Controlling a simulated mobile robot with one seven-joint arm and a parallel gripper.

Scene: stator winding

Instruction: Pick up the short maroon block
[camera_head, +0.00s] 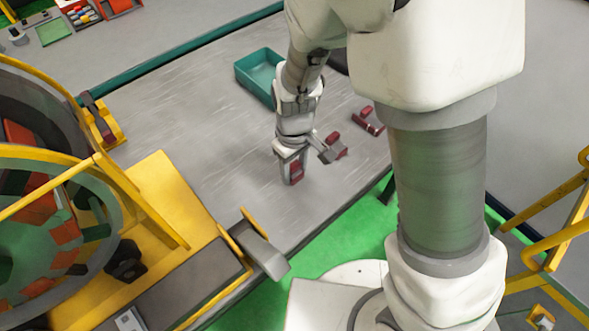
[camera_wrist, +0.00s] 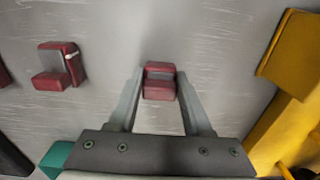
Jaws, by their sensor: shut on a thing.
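My gripper (camera_head: 292,172) points down over the grey table. In the wrist view its two fingers (camera_wrist: 160,85) are shut on a short maroon block (camera_wrist: 159,90) with a grey band across its middle. The block also shows between the fingers in the head view (camera_head: 295,172). Whether the block touches the table or hangs above it I cannot tell. A second maroon and grey block (camera_wrist: 58,66) stands apart to the left in the wrist view and shows beside my gripper in the head view (camera_head: 338,148).
A longer maroon piece (camera_head: 368,121) lies farther right on the table. A teal bin (camera_head: 257,77) stands behind my gripper. A yellow-framed machine (camera_head: 165,190) fills the left. The grey table (camera_head: 215,130) is clear between the machine and my gripper.

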